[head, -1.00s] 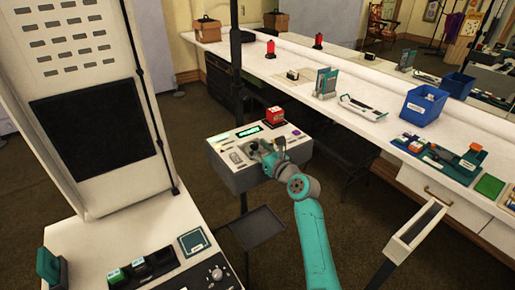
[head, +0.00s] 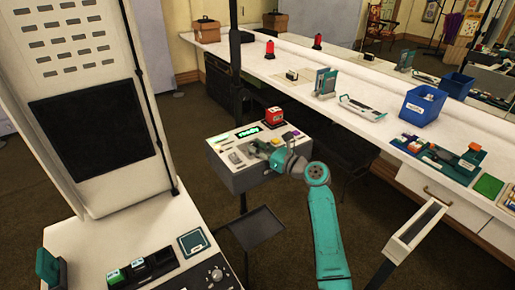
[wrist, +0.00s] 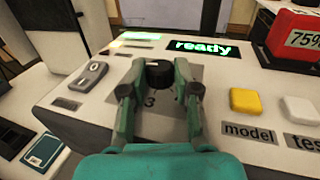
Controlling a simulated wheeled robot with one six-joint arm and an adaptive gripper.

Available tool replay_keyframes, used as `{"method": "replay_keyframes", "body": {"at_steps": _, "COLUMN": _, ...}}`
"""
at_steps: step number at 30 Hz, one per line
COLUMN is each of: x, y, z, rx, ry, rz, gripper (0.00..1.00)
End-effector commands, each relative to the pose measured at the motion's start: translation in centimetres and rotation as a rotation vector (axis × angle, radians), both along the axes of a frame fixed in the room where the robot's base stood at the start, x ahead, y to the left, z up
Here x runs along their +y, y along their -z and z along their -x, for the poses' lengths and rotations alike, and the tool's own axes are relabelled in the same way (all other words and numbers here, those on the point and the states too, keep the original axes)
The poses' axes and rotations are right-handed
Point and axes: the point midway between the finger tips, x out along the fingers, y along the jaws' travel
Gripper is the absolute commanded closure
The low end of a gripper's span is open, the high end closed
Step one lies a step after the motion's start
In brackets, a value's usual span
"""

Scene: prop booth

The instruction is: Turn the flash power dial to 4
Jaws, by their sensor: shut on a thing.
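The flash unit is a pale grey console (head: 240,180) on a stand, and it also shows in the wrist view (wrist: 75,115). A round black dial (wrist: 158,74) with a light mark on its top edge sits on its panel. My gripper (wrist: 159,75) has one finger on each side of the dial and is shut on it. A printed 3 shows below the dial; the other numbers are hidden or unreadable. In the head view my gripper (head: 268,149) is over the console's panel and covers the dial.
A green display (wrist: 201,48) reads "ready". A switch (wrist: 88,76) is left of the dial; yellow (wrist: 246,101) and white (wrist: 299,109) buttons are right. A red box (wrist: 292,35) marked 75% stands behind. The long white counter (head: 330,88) lies beyond.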

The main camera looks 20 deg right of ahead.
Motion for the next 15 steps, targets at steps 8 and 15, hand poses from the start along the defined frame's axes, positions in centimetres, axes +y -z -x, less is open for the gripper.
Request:
{"method": "replay_keyframes", "body": {"at_steps": 8, "x": 0.02, "y": 0.17, "z": 0.05, "rx": 0.003, "ry": -0.005, "rz": 0.0, "gripper": 1.0}}
{"method": "replay_keyframes", "body": {"at_steps": 15, "x": 0.02, "y": 0.09, "z": 0.04, "rx": 0.001, "ry": -0.004, "rz": 0.0, "gripper": 0.44}}
